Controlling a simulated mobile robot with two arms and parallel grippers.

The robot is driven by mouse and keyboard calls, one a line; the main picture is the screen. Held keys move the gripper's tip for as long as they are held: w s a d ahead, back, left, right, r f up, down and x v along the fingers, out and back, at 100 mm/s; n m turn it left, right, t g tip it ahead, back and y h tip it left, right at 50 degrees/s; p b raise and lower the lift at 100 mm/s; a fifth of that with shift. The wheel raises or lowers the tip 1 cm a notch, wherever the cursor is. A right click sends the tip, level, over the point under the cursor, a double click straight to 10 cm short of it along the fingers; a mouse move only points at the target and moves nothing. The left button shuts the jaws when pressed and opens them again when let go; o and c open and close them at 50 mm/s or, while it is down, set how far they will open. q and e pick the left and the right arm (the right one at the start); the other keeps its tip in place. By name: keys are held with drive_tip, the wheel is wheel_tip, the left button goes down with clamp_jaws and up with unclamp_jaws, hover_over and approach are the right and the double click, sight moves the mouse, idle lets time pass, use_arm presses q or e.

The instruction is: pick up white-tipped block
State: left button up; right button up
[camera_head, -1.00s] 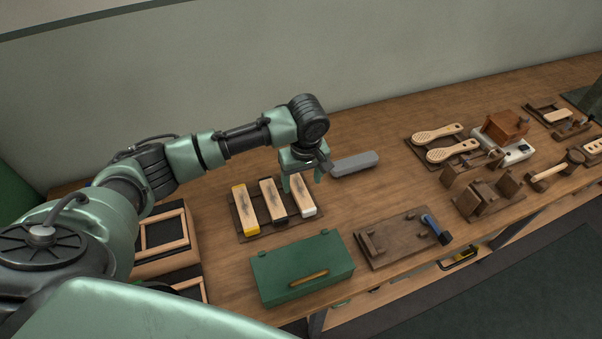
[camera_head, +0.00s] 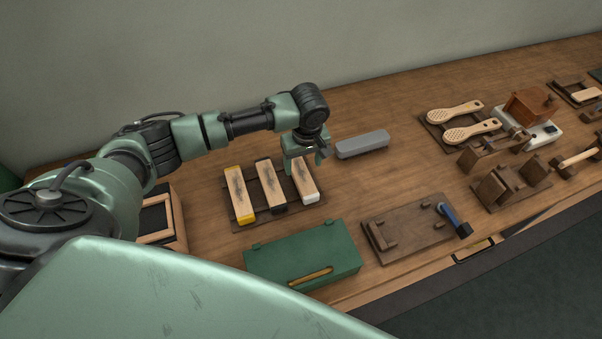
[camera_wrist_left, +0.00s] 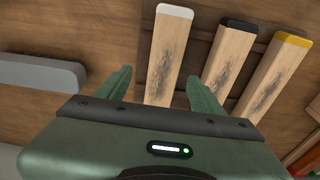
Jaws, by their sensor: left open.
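The white-tipped block (camera_head: 306,182) is a pale wooden bar with dark bristle marks. It lies at the right end of a row of three on a dark rack (camera_head: 275,216), its white end toward the front. It also shows in the left wrist view (camera_wrist_left: 171,55), lying between the two fingers in the picture. My left gripper (camera_head: 303,170) is open, over the rear part of this block, and not closed on it. In the left wrist view my left gripper (camera_wrist_left: 160,88) has one finger on each side of the block. My right gripper is not in view.
A black-tipped block (camera_head: 272,185) and a yellow-tipped block (camera_head: 240,195) lie left of it. A grey bar (camera_head: 362,144) lies close on the right. A green box (camera_head: 303,257) stands in front. A wooden fixture with a blue-handled tool (camera_head: 448,215) is at the front right.

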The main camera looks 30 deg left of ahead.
sight(301, 172)
use_arm(q)
drive_tip(key=f, duration=0.4)
drive_tip(key=shift+a+f+p, duration=0.1)
drive_tip(key=shift+a+p, duration=0.15)
drive_tip(key=shift+p, duration=0.05)
clamp_jaws()
